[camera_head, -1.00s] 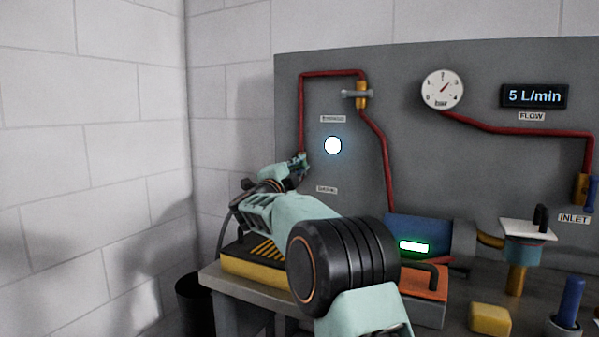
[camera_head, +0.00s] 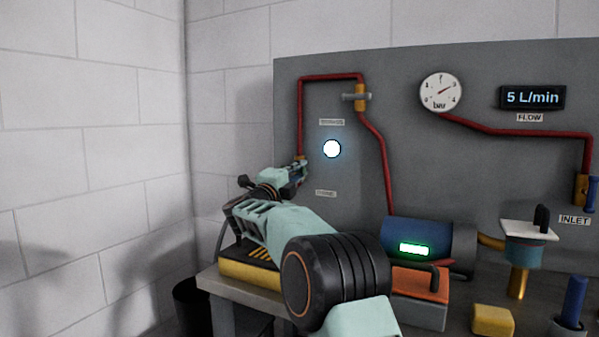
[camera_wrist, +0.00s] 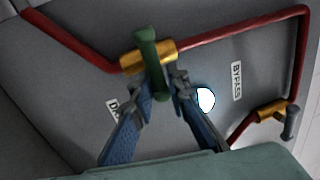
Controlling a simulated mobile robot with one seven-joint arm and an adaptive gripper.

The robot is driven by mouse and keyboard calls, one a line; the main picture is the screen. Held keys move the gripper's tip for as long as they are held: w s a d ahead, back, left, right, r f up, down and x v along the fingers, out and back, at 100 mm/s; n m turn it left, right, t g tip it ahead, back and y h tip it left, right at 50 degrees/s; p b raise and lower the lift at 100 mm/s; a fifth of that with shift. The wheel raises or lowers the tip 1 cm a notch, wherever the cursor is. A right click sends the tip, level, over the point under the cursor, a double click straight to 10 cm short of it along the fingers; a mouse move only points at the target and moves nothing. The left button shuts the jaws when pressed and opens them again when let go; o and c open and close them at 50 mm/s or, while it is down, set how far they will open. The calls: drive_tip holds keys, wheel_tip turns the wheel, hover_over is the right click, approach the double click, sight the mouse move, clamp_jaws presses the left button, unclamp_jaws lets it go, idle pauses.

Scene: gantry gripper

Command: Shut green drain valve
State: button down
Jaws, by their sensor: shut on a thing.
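The green drain valve handle (camera_wrist: 148,50) is a short rounded lever on a brass valve body (camera_wrist: 132,62) in a red pipe, seen in the wrist view. The handle lies crosswise to the brass body. My gripper (camera_wrist: 165,82) is shut on the handle, with one blue finger on each side of its lower part. The label beside the valve (camera_wrist: 112,108) is partly hidden by a finger. In the head view my gripper (camera_head: 301,170) is at the lower end of the left red pipe, and the green handle cannot be made out there.
A bypass valve (camera_head: 361,96) with a grey lever sits higher on the grey panel. A round white light (camera_head: 332,148) is close to my gripper. A pressure gauge (camera_head: 441,92) and a display reading 5 L/min (camera_head: 532,97) are to the right. The blue pump (camera_head: 410,232) stands below.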

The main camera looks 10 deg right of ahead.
drive_tip(key=c, duration=2)
unclamp_jaws()
drive_tip(key=v, duration=1.2)
drive_tip(key=shift+f, duration=0.1)
